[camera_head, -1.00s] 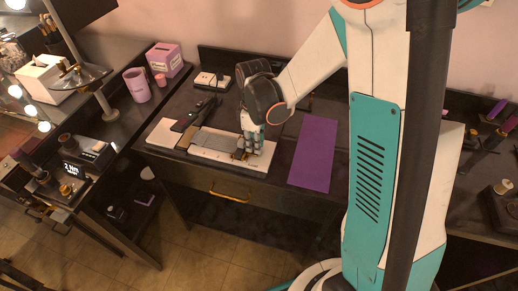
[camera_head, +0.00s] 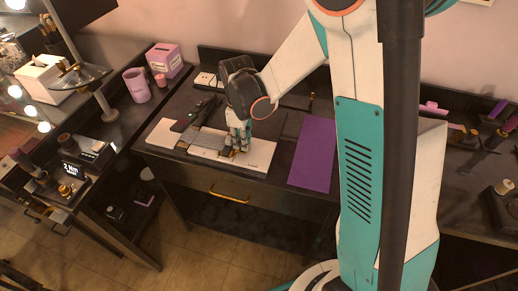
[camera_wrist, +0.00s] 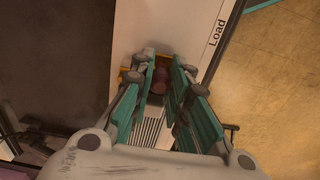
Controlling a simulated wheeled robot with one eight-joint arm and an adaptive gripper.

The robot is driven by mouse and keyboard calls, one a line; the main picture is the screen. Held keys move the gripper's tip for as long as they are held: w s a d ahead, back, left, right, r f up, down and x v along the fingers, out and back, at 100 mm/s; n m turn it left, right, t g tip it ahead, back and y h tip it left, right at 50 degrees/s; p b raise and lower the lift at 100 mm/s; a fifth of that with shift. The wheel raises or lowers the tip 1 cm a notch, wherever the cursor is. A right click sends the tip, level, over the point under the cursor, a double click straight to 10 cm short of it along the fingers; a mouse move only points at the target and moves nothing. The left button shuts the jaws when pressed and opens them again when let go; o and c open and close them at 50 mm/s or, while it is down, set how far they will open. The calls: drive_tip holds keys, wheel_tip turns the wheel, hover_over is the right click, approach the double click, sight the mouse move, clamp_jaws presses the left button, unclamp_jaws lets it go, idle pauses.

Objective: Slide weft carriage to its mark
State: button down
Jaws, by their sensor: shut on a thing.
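The weft carriage is a small dark block with yellow-orange edges (camera_head: 227,151) on a white board (camera_head: 259,160) that lies on the dark table. My gripper (camera_head: 238,149) reaches down over it from above. In the wrist view, my gripper's teal fingers (camera_wrist: 161,77) are shut around a dark reddish knob (camera_wrist: 158,86), and a yellow-orange part of the carriage (camera_wrist: 126,73) shows beside them. Grey ribbed strips show below the fingers. The word "Load" is printed on the board's edge (camera_wrist: 216,33). The fingers hide most of the carriage, and I cannot make out the mark.
A purple mat (camera_head: 314,152) lies right of the board. Dark tool-like items (camera_head: 197,116) lie behind the board's left part. A small white box (camera_head: 207,80) stands at the back of the table. The board's front side is close to the table's front edge.

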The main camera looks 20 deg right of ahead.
drive_tip(key=c, duration=1.3)
unclamp_jaws()
drive_tip(key=shift+r+p, duration=2.3)
drive_tip(key=shift+r, duration=1.2)
drive_tip(key=shift+s+d+r, duration=0.1)
drive_tip(key=shift+r, duration=0.25)
drive_tip(key=s+d+r+m+t, duration=0.1)
drive_tip(key=s+r+m+t, duration=0.1)
drive_tip(key=s, duration=0.4)
drive_tip(key=s+d+r+m+t+b, duration=0.1)
drive_tip(key=s+d+r+m+t, duration=0.1)
drive_tip(key=s+r+m, duration=0.3)
drive_tip(key=s+d+r+m+t+b, duration=0.1)
drive_tip(key=s+d+r+m+t, duration=0.1)
drive_tip(key=s+r, duration=0.4)
drive_tip(key=shift+s+d+r+m+t, duration=0.15)
drive_tip(key=shift+s+m+t, duration=0.45)
drive_tip(key=shift+s+m, duration=0.3)
